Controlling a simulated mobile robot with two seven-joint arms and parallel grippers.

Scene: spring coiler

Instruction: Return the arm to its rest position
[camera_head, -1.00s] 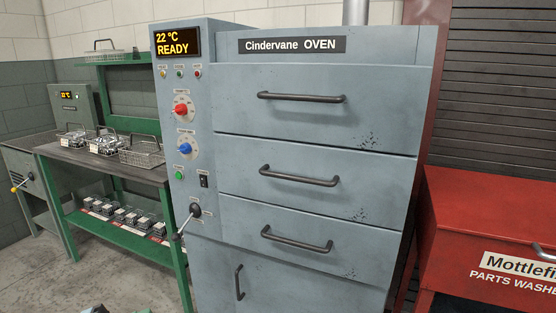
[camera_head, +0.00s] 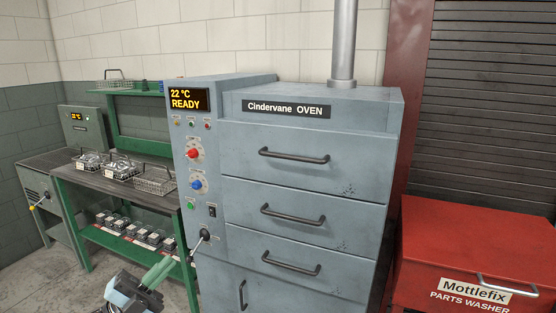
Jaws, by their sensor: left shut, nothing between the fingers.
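My left gripper (camera_head: 118,297) shows at the lower left of the head view, low over the floor and in front of the green bench. It is shut and empty, apart from the bench and the oven. Part of my left arm, with a green section, shows beside it. My right gripper is not in view. The blue-grey Cindervane oven (camera_head: 300,220) stands in the middle, its drawers and lower door shut. Its display (camera_head: 189,100) reads 22 °C READY.
A green bench (camera_head: 120,185) at the left holds several wire baskets (camera_head: 153,180) on top and small boxes on its lower shelf. A red Mottlefix parts washer (camera_head: 478,245) stands at the right, lid down. Open floor (camera_head: 50,270) shows at the lower left.

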